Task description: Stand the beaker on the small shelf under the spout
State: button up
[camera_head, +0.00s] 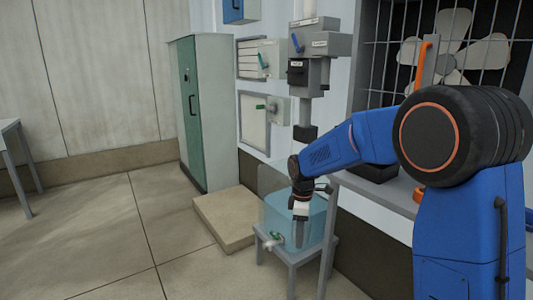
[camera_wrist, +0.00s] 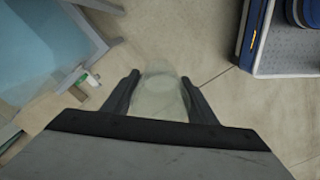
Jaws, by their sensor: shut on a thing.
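My gripper (camera_wrist: 161,78) is shut on a clear, see-through beaker (camera_wrist: 160,97), which sits between its two dark fingers in the wrist view. In the head view my gripper (camera_head: 299,236) hangs down in front of the blue-tinted water tank, and I cannot make out the beaker there. A wall unit (camera_head: 309,72) with a blue lever has a narrow pipe below it, which seems to be the spout. A small dark block (camera_head: 305,133) under that pipe looks like the small shelf. My gripper is well below it.
The water tank (camera_head: 270,212) with a tap stands on a grey stand (camera_head: 287,256). A low beige slab (camera_head: 222,220) lies beside it. A green-doored cabinet (camera_head: 189,110) stands behind. A caged fan (camera_head: 450,50) is at the right.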

jog(key=w+d+f+m, duration=0.1)
jog(key=d+f+m, duration=0.4)
jog(key=f, duration=0.6)
jog(key=w+d+f+m, duration=0.1)
jog(key=d+f+m, duration=0.4)
jog(key=f, duration=0.7)
jog(key=w+d+f+m, duration=0.1)
jog(key=d+f+m, duration=0.4)
jog(key=f, duration=0.6)
jog(key=shift+w+d+f+m, duration=0.3)
jog(key=shift+d+m, duration=0.1)
jog(key=shift+d, duration=0.75)
